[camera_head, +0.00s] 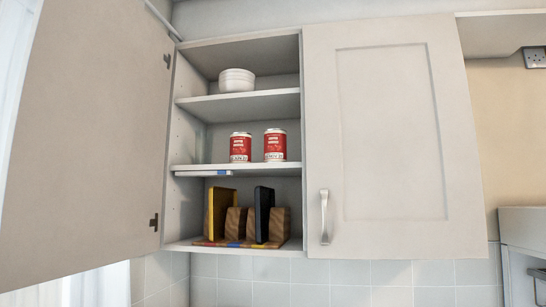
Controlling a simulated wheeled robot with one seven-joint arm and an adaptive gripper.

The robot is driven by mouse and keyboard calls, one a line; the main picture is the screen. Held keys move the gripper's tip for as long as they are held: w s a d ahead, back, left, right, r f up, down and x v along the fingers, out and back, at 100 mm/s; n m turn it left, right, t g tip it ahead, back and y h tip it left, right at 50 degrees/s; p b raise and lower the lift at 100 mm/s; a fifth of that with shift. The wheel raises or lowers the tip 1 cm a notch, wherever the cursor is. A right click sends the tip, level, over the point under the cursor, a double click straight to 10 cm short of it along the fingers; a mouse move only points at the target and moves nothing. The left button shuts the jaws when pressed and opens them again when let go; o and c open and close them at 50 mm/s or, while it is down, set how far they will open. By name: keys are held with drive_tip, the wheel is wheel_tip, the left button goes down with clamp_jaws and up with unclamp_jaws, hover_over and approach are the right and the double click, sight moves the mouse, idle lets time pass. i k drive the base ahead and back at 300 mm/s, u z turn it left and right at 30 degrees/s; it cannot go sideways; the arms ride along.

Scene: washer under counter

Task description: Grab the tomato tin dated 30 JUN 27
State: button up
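Two red tins with white lower label bands stand upright on the middle shelf of the open wall cupboard. The left tin (241,147) and the right tin (275,145) have a small gap between them. Dark print shows on each white band, but it is too small for me to read the dates with certainty. The middle shelf (205,168) carries only these two tins. My gripper is not in view.
The left cupboard door (85,130) stands open; the right door (385,130) is shut. White stacked bowls (237,80) sit on the shelf above. Below, a wooden rack (235,222) holds a yellow board (220,212) and a dark board (264,212). The middle shelf's left side is clear.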

sight(240, 151)
drive_tip(key=u, duration=0.3)
drive_tip(key=k, duration=0.95)
drive_tip(key=u, duration=1)
drive_tip(key=i, duration=1.2)
drive_tip(key=z, duration=1.35)
drive_tip(key=i, duration=0.85)
drive_tip(key=z, duration=1.1)
